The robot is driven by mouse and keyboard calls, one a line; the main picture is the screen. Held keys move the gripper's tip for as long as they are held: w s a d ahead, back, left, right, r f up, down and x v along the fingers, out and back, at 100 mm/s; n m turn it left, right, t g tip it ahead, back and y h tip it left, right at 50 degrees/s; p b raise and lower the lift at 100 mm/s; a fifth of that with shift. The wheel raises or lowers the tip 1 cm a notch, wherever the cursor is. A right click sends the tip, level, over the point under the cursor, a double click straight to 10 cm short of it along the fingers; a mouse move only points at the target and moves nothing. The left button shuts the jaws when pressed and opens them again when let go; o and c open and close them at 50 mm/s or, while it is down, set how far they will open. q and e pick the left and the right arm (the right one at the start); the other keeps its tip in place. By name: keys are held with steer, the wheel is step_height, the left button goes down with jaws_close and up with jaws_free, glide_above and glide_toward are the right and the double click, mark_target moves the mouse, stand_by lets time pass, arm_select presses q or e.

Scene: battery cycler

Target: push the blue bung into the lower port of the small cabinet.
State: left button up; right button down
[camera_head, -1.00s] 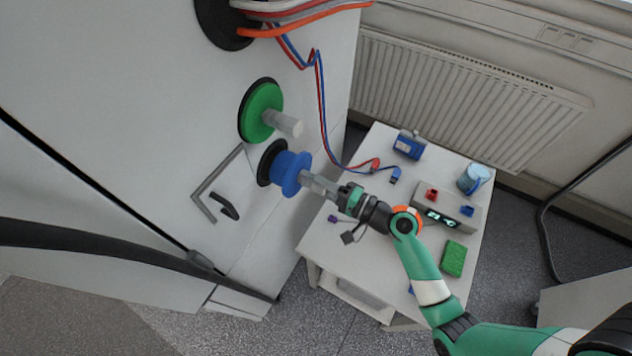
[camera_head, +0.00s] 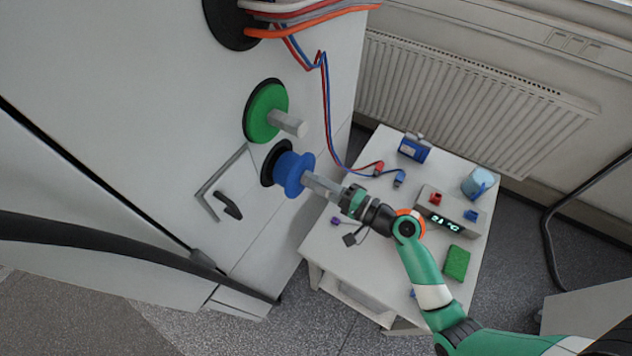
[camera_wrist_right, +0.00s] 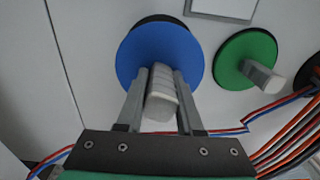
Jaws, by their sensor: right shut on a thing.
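The blue bung (camera_head: 294,174) has a wide flange and a grey handle. My right gripper (camera_head: 313,182) is shut on that handle, as the right wrist view also shows, with a finger on each side of the handle (camera_wrist_right: 162,100). The bung is at the black-rimmed lower port (camera_head: 268,163) of the small white cabinet (camera_head: 190,110), roughly in line with it. In the right wrist view the blue flange (camera_wrist_right: 137,55) covers most of the port, with a dark rim showing behind its top. How deep the bung sits is hidden. My left gripper is not in view.
A green bung (camera_head: 266,110) with a grey handle sits in the port above. Cables (camera_head: 290,12) enter the top port. A bent door handle (camera_head: 212,195) is below left. A white table (camera_head: 345,255) with small devices stands under my right arm.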

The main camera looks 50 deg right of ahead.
steer(key=shift+w+a+b, duration=0.2)
steer(key=shift+w+b, duration=0.05)
steer(key=shift+w, duration=0.8)
steer(key=shift+w+a+b, duration=0.15)
steer(key=shift+w+b, duration=0.15)
steer(key=shift+w, duration=0.8)
steer(key=shift+w+a+b, duration=0.2)
steer(key=shift+w+b, duration=0.05)
steer(key=shift+w, duration=0.8)
stand_by(3.0)
jaws_free()
stand_by(0.3)
steer(key=shift+s, duration=0.1)
